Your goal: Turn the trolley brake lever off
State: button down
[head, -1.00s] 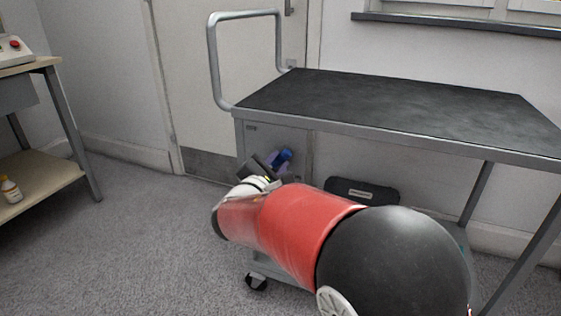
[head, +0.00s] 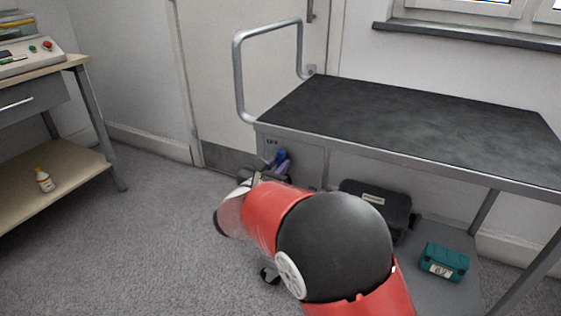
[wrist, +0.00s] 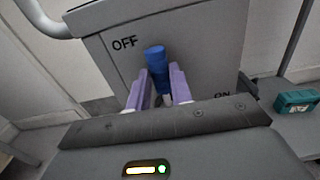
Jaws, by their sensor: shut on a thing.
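The trolley (head: 400,140) has a dark top and a bent tube handle (head: 238,75). Its grey side panel (wrist: 210,40) reads OFF at upper left and ON at lower right in the wrist view. The brake lever has a blue grip (wrist: 154,58), which also shows small in the head view (head: 282,154). The lever stands nearly upright, nearer the OFF mark. My gripper (wrist: 158,88) has purple fingers closed on either side of the lever below its blue top. The lever's pivot is hidden behind my gripper.
On the trolley's lower shelf lie a black case (head: 378,205) and a teal box (head: 444,262). A workbench (head: 60,165) with a control box (head: 28,58) and a small bottle (head: 44,180) stands at left. Grey floor between is clear.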

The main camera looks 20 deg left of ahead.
jog(key=shift+a, duration=0.15)
dwell(0.3)
jog(key=c, duration=1.2)
grip_release()
jog(key=shift+c, duration=0.2)
jog(key=s, duration=0.8)
jog(key=shift+a, duration=0.3)
jog(key=shift+w, duration=0.1)
